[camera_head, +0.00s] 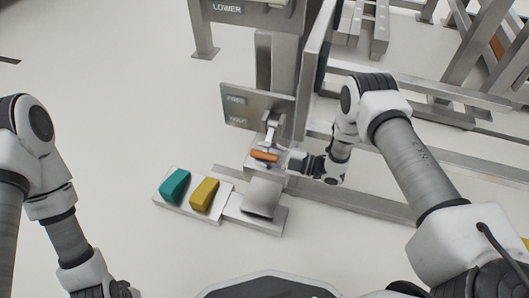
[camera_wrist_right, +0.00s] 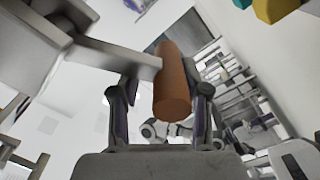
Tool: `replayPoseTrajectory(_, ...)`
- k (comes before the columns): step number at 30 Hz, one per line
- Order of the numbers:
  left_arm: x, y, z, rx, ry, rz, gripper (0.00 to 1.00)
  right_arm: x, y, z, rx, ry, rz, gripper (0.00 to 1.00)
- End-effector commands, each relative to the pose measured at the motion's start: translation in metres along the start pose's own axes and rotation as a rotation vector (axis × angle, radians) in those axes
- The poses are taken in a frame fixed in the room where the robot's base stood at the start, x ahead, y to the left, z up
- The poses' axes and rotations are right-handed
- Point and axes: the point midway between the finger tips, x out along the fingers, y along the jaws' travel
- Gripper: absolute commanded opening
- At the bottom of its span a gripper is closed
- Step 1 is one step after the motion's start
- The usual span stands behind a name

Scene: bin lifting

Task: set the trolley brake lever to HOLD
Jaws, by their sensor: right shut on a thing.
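The brake lever has a silver arm (camera_head: 273,127) and an orange grip (camera_head: 264,156). It stands beside a grey label plate (camera_head: 238,103) with FREE above and a second, hard-to-read label below. The grip hangs just below and right of the lower label. My right gripper (camera_head: 278,160) comes in from the right and is shut on the orange grip. In the right wrist view the grip (camera_wrist_right: 172,90) sits between the two fingers, with the lever's metal bar reaching it from the left. My left arm is at the lower left; its fingers are out of frame.
A teal block (camera_head: 174,185) and a yellow block (camera_head: 204,195) sit on a light base in front of the lever. A grey pedal-like plate (camera_head: 262,197) is beside them. A metal post (camera_head: 277,60) and rails stand behind and right. The floor at left is clear.

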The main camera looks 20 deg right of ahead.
Motion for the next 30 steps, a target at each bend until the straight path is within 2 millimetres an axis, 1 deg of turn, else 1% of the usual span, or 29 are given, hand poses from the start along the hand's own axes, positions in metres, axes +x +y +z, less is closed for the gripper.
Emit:
replayPoseTrajectory(1,0.001,0.000,0.000,0.000,0.000,0.000,0.40,-0.001,0.005,0.007,-0.005,-0.020,0.011,0.00)
replayPoseTrajectory(3,0.001,0.000,0.000,0.000,0.000,0.000,0.40,-0.001,0.005,0.007,-0.004,-0.020,0.011,0.00)
replayPoseTrajectory(4,0.001,0.000,0.000,0.000,0.000,0.000,0.40,-0.001,0.005,0.007,-0.004,-0.020,0.011,0.49)
replayPoseTrajectory(5,0.001,0.000,0.000,0.000,0.000,0.000,0.40,-0.001,0.005,0.007,-0.004,-0.020,0.011,0.60)
replayPoseTrajectory(6,0.001,0.000,0.000,0.000,0.000,0.000,0.40,-0.001,0.005,0.007,-0.004,-0.019,0.011,0.73)
replayPoseTrajectory(15,0.001,0.000,0.000,0.000,0.000,0.000,0.40,-0.003,0.003,0.006,0.000,-0.020,0.009,0.73)
replayPoseTrajectory(18,0.001,0.000,0.000,0.000,0.000,0.000,0.40,-0.010,0.002,0.007,0.001,-0.021,0.009,0.73)
replayPoseTrajectory(20,0.001,0.000,0.000,0.000,0.000,0.000,0.40,-0.019,0.002,0.007,0.002,-0.022,0.009,0.73)
replayPoseTrajectory(23,0.001,0.000,0.000,0.000,0.000,0.000,0.40,-0.043,0.003,0.007,0.002,-0.023,0.011,0.73)
replayPoseTrajectory(27,0.001,0.000,0.000,0.000,0.000,0.000,0.40,-0.079,0.004,0.005,-0.002,-0.020,0.011,0.73)
replayPoseTrajectory(30,0.001,0.000,0.000,0.000,0.000,0.000,0.40,-0.101,0.004,0.004,-0.004,-0.016,0.010,0.73)
